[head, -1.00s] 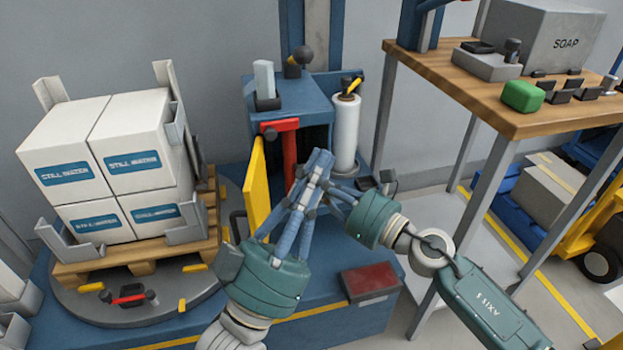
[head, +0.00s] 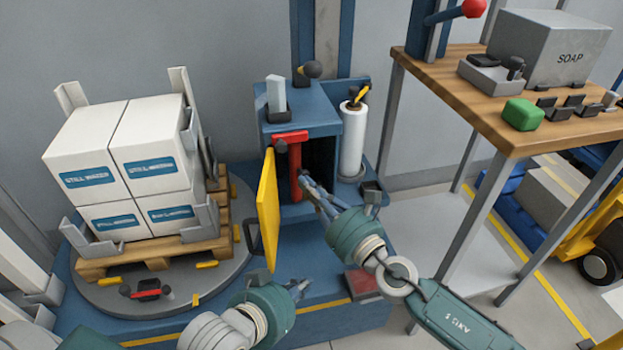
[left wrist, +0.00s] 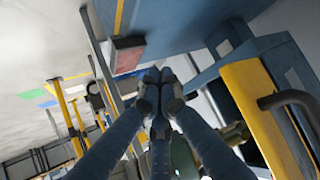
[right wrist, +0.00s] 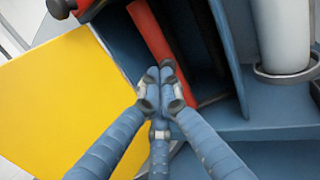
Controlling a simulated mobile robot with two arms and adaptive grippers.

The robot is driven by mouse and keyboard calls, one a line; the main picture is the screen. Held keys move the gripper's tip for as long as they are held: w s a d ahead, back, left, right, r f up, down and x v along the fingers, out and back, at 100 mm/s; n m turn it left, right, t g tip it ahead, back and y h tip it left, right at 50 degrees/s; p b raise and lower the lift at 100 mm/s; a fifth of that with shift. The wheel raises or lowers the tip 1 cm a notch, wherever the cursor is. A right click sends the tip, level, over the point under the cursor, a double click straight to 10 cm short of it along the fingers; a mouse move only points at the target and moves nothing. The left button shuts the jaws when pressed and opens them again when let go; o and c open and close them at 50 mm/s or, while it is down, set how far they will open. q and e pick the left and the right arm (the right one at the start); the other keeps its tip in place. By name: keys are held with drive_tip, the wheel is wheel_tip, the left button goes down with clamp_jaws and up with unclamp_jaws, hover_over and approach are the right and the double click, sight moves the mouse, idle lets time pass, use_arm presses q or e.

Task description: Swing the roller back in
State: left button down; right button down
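The red upright roller (head: 295,172) hangs from a red bracket (head: 290,137) at the front of the blue cabinet (head: 306,116), outside or at the edge of its dark opening. My right gripper (head: 306,186) is at the roller's lower part; in the right wrist view its fingertips (right wrist: 163,86) are together, in front of the red roller (right wrist: 158,42). Contact with it is unclear. My left gripper (head: 301,289) is low in front of the blue base. Its fingertips (left wrist: 161,78) are together and empty in the left wrist view.
The yellow door (head: 267,210) stands open left of the roller, with a dark handle (head: 250,236). A white film roll (head: 353,140) stands right of the cabinet. Boxes on a pallet (head: 155,255) fill the turntable at left. A wooden bench (head: 450,92) is at right.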

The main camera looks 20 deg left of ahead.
drive_tip(key=shift+a+r+m+t+h+p, duration=0.1)
drive_tip(key=shift+a+m+t+h+p, duration=0.15)
drive_tip(key=shift+m+t+h+p, duration=0.25)
drive_tip(key=shift+a+t+p, duration=0.3)
drive_tip(key=shift+t+p, duration=0.1)
drive_tip(key=shift+p, duration=0.4)
drive_tip(key=shift+a+m+t+h+p, duration=0.4)
drive_tip(key=shift+m+h+p, duration=0.2)
drive_tip(key=shift+h, duration=0.1)
use_arm(q)
drive_tip(key=s+a+f+g, duration=0.2)
drive_tip(key=s+g, duration=0.1)
drive_tip(key=s, duration=0.3)
drive_tip(key=s+a+f+g+y, duration=0.1)
drive_tip(key=s+a+f+g, duration=0.1)
drive_tip(key=s, duration=0.5)
drive_tip(key=shift+s+f+g+y, duration=0.25)
drive_tip(key=shift+s+g+y, duration=0.05)
drive_tip(key=shift+g, duration=0.6)
use_arm(e)
drive_tip(key=a, duration=0.2)
drive_tip(key=shift+w+a, duration=0.25)
drive_tip(key=shift+a, duration=0.1)
use_arm(q)
drive_tip(key=shift+f, duration=0.1)
use_arm(e)
drive_tip(key=shift+a+r, duration=0.1)
drive_tip(key=shift+r, duration=0.1)
use_arm(q)
drive_tip(key=shift+s, duration=0.15)
